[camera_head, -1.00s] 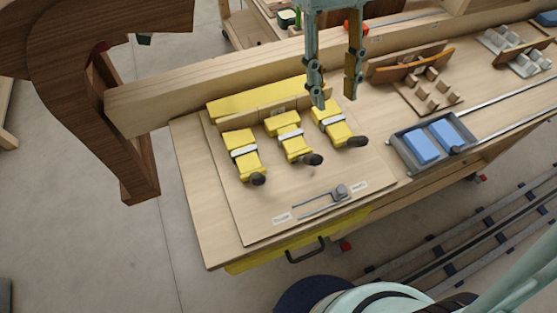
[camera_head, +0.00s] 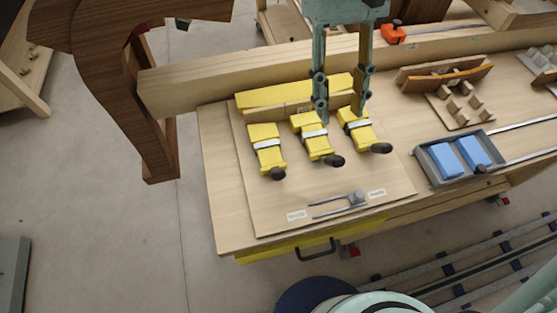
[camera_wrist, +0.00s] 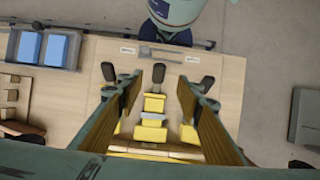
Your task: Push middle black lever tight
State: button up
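Three yellow toggle clamps with black-tipped levers stand in a row on a wooden board (camera_head: 240,190). The middle black lever (camera_head: 334,160) points toward the board's front edge and also shows in the wrist view (camera_wrist: 158,73), between my fingers. The left lever (camera_head: 277,173) and right lever (camera_head: 381,148) lie to either side. My gripper (camera_head: 340,117) is open and empty, its fingers pointing down above the middle and right clamps, behind the lever tips. It also shows in the wrist view (camera_wrist: 160,80). Contact with the middle clamp (camera_head: 311,130) cannot be told.
A grey tray with blue blocks (camera_head: 459,157) stands to the right. A small grey slider (camera_head: 357,197) sits at the board's front. A long wooden beam (camera_head: 250,77) runs behind the clamps, and a dark wooden chair form (camera_head: 135,90) is at left.

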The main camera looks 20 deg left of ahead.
aim_at(338, 157)
jog(key=shift+b+x, duration=0.65)
jog(key=shift+x, duration=6.05)
grip_shut()
